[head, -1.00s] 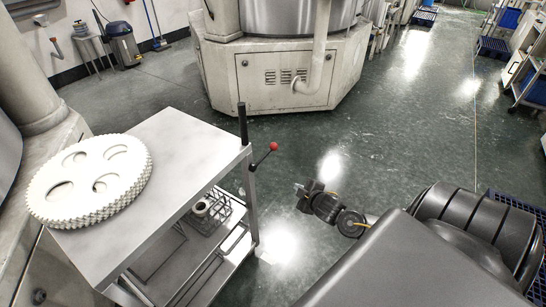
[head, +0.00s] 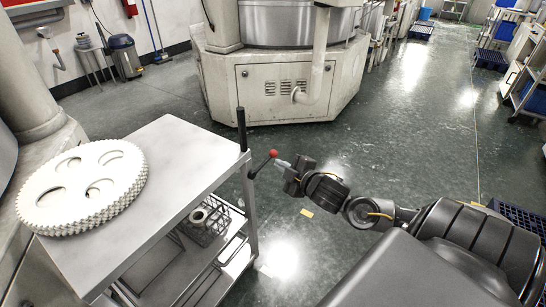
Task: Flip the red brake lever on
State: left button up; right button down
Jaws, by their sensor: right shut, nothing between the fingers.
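The red brake lever shows as a red ball knob (head: 273,153) on a thin dark rod, fixed near the top right corner post of a metal cart (head: 195,150). The rod slants up and to the right from the post. My right gripper (head: 282,163) is shut and empty, with its fingertips just right of and slightly below the knob. I cannot tell whether the fingertips touch the knob or rod. My left gripper is not in the view.
A stack of white toothed discs (head: 85,185) lies on the cart top. A dark upright handle (head: 241,128) stands at the cart's corner close to the lever. A wire basket (head: 205,222) sits on the lower shelf. A large pale machine (head: 280,85) stands behind; open floor lies between.

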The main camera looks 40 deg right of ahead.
aim_at(272, 156)
jog(key=w+f, duration=0.1)
jog(key=w, duration=0.2)
jog(key=w+d+f, duration=0.1)
jog(key=w, duration=0.1)
jog(key=w+d+f, duration=0.1)
jog(key=w, duration=0.2)
jog(key=shift+w+d+f, duration=0.2)
jog(key=shift+w+d, duration=0.05)
jog(key=shift+w, duration=0.05)
jog(key=shift+d+f, duration=0.3)
jog(key=shift+d, duration=0.25)
jog(key=shift+d+f, duration=0.1)
jog(key=shift+w, duration=0.15)
